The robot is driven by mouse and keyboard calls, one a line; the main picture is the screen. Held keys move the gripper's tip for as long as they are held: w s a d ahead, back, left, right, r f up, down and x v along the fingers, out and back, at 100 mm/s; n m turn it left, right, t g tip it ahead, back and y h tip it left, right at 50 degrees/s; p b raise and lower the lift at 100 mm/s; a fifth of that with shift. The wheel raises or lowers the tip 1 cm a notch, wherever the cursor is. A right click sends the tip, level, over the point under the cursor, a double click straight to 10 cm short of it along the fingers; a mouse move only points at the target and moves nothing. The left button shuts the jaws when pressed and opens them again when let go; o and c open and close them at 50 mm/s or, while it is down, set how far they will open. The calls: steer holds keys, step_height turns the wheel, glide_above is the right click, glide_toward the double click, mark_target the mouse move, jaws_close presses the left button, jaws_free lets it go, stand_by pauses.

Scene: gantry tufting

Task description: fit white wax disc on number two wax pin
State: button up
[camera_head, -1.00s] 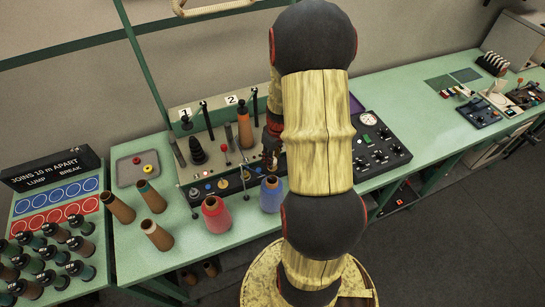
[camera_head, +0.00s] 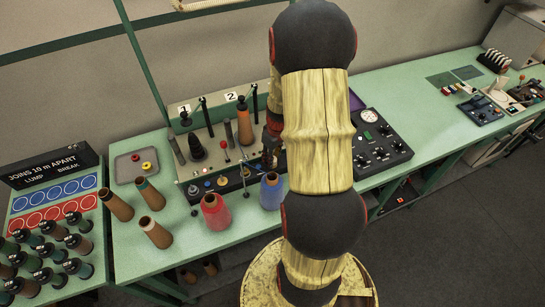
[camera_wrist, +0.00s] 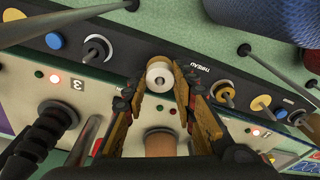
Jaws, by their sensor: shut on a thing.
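The white wax disc (camera_wrist: 159,74) is a small pale ring with a dark centre, held between my fingertips (camera_wrist: 160,84) in the wrist view. It is in front of the black strip of the creel panel (camera_wrist: 130,58). The number two wax pin is not clearly visible, and I cannot tell whether the disc is around it or in front of it. In the head view my gripper (camera_head: 269,154) is low at the panel, right of the middle, partly hidden by my arm. The number 2 label (camera_head: 231,97) stands on the board behind.
Red (camera_head: 215,212) and blue (camera_head: 271,191) cones stand before the panel. A grey tray (camera_head: 122,172) holds a red and a yellow disc. Several tall posts rise from the panel.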

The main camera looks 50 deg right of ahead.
steer(key=shift+f+b, duration=0.55)
steer(key=shift+f, duration=0.15)
steer(key=o, duration=0.9)
steer(key=shift+c, duration=0.2)
step_height(320, 180, up, 12)
steer(key=s, duration=0.1)
steer(key=shift+s, duration=0.25)
steer(key=shift+a, duration=0.1)
